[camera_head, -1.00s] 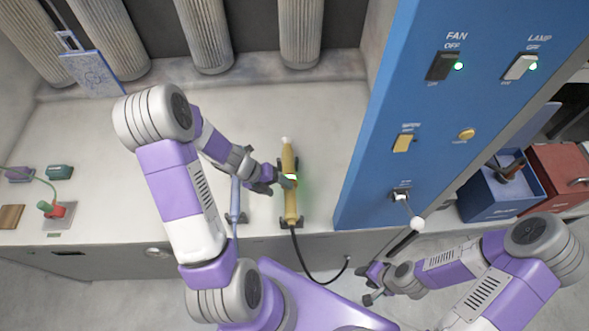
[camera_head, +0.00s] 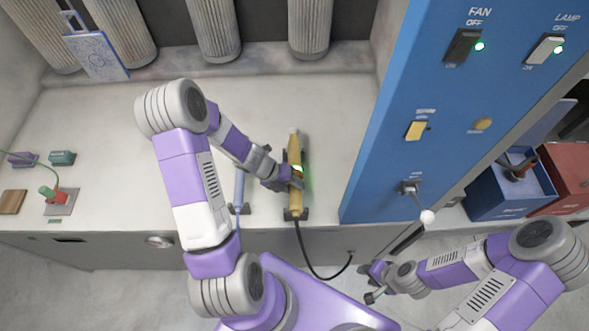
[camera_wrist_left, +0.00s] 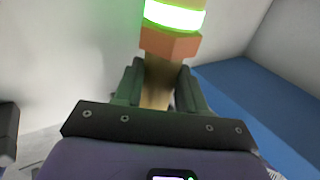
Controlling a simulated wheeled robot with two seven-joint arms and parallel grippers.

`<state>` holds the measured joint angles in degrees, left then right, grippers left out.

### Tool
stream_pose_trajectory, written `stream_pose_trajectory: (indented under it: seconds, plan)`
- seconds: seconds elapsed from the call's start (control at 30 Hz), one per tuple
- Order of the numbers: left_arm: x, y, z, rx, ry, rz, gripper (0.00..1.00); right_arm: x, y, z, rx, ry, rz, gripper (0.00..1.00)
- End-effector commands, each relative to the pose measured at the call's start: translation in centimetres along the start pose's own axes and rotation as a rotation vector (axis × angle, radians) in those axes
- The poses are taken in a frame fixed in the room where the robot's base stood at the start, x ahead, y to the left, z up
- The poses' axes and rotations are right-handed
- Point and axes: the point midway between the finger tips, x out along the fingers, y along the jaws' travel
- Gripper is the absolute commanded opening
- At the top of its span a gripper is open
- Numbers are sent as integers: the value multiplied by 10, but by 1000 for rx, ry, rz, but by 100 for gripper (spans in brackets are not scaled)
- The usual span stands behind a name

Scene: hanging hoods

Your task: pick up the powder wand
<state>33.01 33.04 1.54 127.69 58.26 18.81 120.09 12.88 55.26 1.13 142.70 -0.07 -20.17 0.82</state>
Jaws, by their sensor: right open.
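A tan-yellow wand (camera_head: 294,154) with a glowing green ring and a black hose stands in a dark holder at the bench's front edge; I take it to be the powder wand. My left gripper (camera_head: 292,176) is at its middle. In the left wrist view, the fingers (camera_wrist_left: 160,88) lie against both sides of the wand (camera_wrist_left: 157,75), just below an orange collar and the lit ring. The wand's lower part is hidden there by the gripper. My right gripper (camera_head: 370,284) is open and empty, in front of the bench and low at the right.
A slim blue wand (camera_head: 239,190) stands close left of my left gripper. The blue switch panel (camera_head: 440,100) rises to the right, with a white-knobbed lever (camera_head: 427,216). Blue (camera_head: 505,195) and red (camera_head: 560,170) bins are at the far right. The bench left of my arm has free room.

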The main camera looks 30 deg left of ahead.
Motion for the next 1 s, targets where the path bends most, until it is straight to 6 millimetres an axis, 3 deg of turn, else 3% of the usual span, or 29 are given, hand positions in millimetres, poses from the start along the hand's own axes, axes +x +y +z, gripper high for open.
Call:
stream_pose_trajectory:
  seconds: [0.03, 0.2, 0.47, 1.0]
  plan:
    - [0, 0, 0, 0, 0, 0, 26, 0, 0, 0, 0, 0, 0, 43]
    - [0, -1, 0, 2, -1, -1, 0, 0, 0, 0, 0, 0, 0, 43]
    - [-4, -3, 0, 3, -1, -1, 0, -3, -1, 0, 0, 0, 0, 43]
    - [-79, -54, 1, 4, -2, 0, 0, -45, -17, 2, 0, 0, 0, 43]
